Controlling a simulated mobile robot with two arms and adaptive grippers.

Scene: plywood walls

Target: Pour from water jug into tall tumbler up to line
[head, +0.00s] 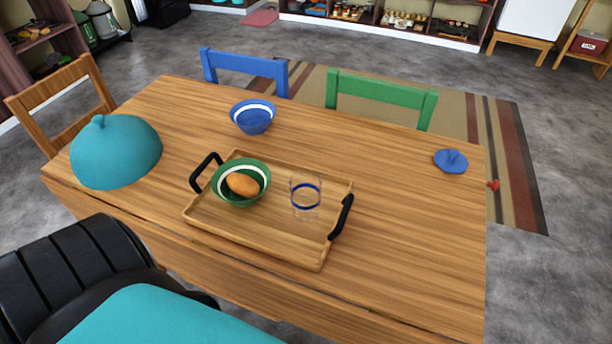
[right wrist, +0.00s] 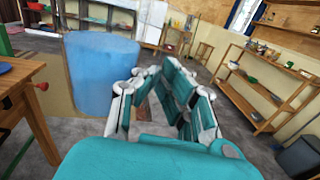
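The tall tumbler (head: 305,196) is clear glass with a blue line around it. It stands upright on the right half of a wooden tray (head: 265,247) with black handles in the head view, and it looks empty. My left gripper is not in view.
On the tray, a green bowl (head: 222,196) holds an orange-brown item (head: 242,184). A blue bowl (head: 252,119), a teal dome (head: 115,150) and a small blue object (head: 450,161) are on the wooden table (head: 415,230). Chairs stand around it. The table's right side is mostly clear.

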